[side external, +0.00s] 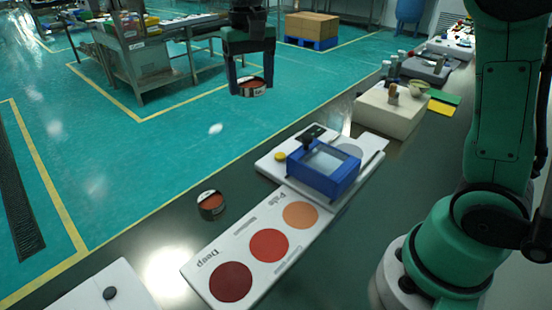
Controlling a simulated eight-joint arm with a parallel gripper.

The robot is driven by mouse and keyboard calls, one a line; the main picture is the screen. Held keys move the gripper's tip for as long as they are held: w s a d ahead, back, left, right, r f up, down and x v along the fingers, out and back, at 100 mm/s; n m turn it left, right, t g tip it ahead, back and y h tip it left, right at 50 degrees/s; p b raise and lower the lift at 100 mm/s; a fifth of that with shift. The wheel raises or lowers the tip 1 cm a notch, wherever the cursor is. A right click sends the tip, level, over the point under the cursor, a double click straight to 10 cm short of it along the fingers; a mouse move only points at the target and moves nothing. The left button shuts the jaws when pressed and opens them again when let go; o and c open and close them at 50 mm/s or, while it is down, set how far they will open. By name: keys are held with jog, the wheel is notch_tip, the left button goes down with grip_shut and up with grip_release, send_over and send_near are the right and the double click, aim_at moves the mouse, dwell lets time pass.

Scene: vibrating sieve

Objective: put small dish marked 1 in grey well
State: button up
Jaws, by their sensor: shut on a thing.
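My gripper (251,82) points down, high up in the upper middle of the side external view. It is shut on a small dark-rimmed dish (254,88) with reddish content, held well above the bench. Any number on this dish is too small to read. A second similar small dish (211,206) with orange-red content stands on the bench, left of the colour card; I cannot read a number on it either. A round grey area (349,150), apparently the grey well, shows on the white base behind the blue frame, which partly hides it.
The blue-framed sieve (325,168) stands on a white base (268,165) with a yellow round spot. A white card (205,266) with three coloured discs lies in front. A white block (391,112) with small containers stands behind at right.

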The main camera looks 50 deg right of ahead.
jog(key=s+d+r, duration=0.1)
jog(key=s+d, duration=0.5)
jog(key=d, duration=0.3)
jog(key=s+d+r, duration=0.1)
jog(key=s+d, duration=0.5)
jog(key=d, duration=0.4)
notch_tip(320, 180, down, 20)
jog(key=shift+a+r, duration=0.1)
jog(key=o, duration=1.2)
jog(key=shift+o, duration=0.2)
notch_tip(320, 180, up, 12)
jog(key=w+a+n+t, duration=0.1)
jog(key=a+n+t, duration=0.3)
jog(key=a, duration=1.6)
jog(key=f+t, duration=0.1)
jog(key=t, duration=0.2)
jog(key=shift+n, duration=0.3)
jog(key=shift+w+d, duration=0.1)
